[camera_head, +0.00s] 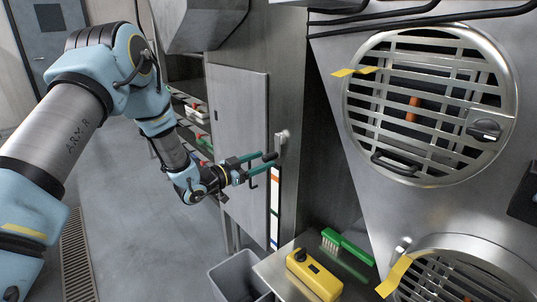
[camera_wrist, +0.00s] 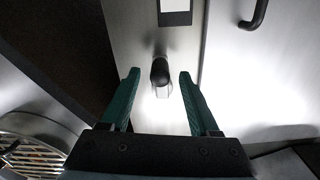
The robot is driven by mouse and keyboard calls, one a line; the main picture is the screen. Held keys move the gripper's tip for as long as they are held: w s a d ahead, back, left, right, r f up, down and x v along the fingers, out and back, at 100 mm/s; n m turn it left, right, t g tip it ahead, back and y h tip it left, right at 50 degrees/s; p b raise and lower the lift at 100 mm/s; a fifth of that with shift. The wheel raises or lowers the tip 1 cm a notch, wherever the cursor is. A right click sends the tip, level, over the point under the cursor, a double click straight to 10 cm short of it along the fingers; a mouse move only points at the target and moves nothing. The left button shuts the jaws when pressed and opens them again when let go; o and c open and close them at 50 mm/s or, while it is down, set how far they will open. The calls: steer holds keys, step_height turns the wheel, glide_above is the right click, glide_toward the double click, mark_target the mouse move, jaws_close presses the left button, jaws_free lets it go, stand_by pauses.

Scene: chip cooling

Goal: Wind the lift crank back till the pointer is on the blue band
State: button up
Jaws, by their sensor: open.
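The lift crank (camera_head: 281,141) is a small metal arm on the grey column, with a dark knob (camera_head: 270,156). In the wrist view the knob (camera_wrist: 160,70) shows between the finger ends, with a gap on both sides. My gripper (camera_head: 268,164) has two green fingers, open and holding nothing, reaching right towards the knob. The fingers also show in the wrist view (camera_wrist: 160,78). Below the crank is an upright white scale strip (camera_head: 275,198) with an orange band near its top and a blue band (camera_head: 274,243) near its bottom. A dark mark crosses it midway; I cannot tell whether this is the pointer.
A yellow control box (camera_head: 314,275) and a green brush (camera_head: 345,245) lie on a metal shelf below right. A grey bin (camera_head: 236,275) stands below. Round grilles (camera_head: 430,105) fill the right. A black door handle (camera_wrist: 258,12) is near the fingers in the wrist view.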

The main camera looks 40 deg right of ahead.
steer(key=shift+d+p, duration=0.35)
steer(key=shift+d, duration=1.3)
jaws_close()
